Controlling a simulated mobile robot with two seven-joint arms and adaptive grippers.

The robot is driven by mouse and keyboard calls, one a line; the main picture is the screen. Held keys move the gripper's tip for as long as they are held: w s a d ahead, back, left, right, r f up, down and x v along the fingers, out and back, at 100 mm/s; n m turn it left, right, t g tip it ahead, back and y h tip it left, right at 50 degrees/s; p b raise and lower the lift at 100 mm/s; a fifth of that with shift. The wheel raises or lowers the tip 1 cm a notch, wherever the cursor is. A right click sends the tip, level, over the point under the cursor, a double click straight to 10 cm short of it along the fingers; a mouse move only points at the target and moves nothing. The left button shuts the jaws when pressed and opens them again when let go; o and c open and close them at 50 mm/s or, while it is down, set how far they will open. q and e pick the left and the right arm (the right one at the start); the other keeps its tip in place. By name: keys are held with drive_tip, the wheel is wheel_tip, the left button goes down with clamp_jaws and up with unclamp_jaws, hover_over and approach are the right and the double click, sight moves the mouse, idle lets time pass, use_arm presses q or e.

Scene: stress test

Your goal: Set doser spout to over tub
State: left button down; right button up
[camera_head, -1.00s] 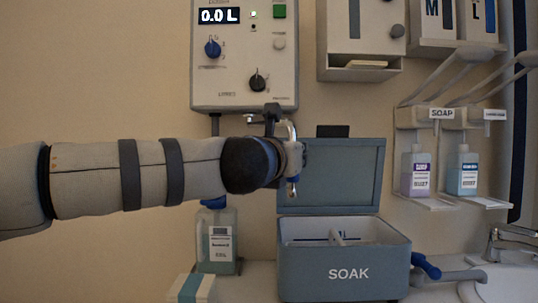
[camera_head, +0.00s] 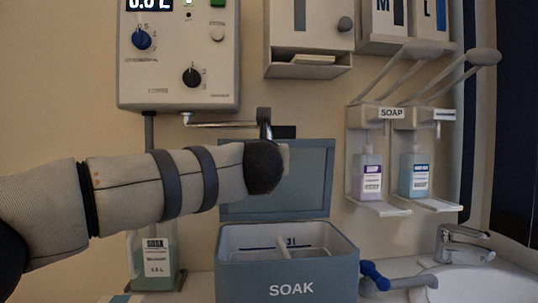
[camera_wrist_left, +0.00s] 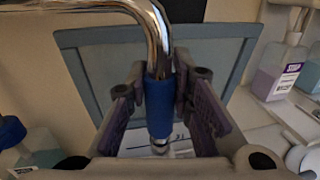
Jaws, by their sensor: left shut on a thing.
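The doser (camera_head: 180,55) is a pale wall box with a display and knobs. Its chrome spout (camera_head: 222,125) reaches right from under the box to my left gripper (camera_head: 265,130). In the left wrist view the spout bends down into a blue sleeve (camera_wrist_left: 160,106) with a metal tip (camera_wrist_left: 160,146). My left gripper (camera_wrist_left: 165,95) is shut on this sleeve. The grey-blue tub (camera_head: 238,283), marked SOAK, stands below with its lid (camera_head: 318,180) raised. The spout tip shows against the tub's pale inside; my wrist hides it in the head view. My right gripper is out of view.
A bottle (camera_head: 157,262) stands left of the tub, under my arm. A blue-handled valve (camera_head: 374,275) and a sink (camera_head: 480,283) lie to the right. Two soap bottles (camera_head: 367,175) (camera_head: 414,175) hang in wall holders above. A dispenser (camera_head: 308,40) is at the upper middle.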

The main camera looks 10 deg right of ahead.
use_arm(q)
drive_tip(key=shift+d, duration=0.15)
drive_tip(key=c, duration=1.4)
unclamp_jaws()
drive_tip(key=v, duration=1.2)
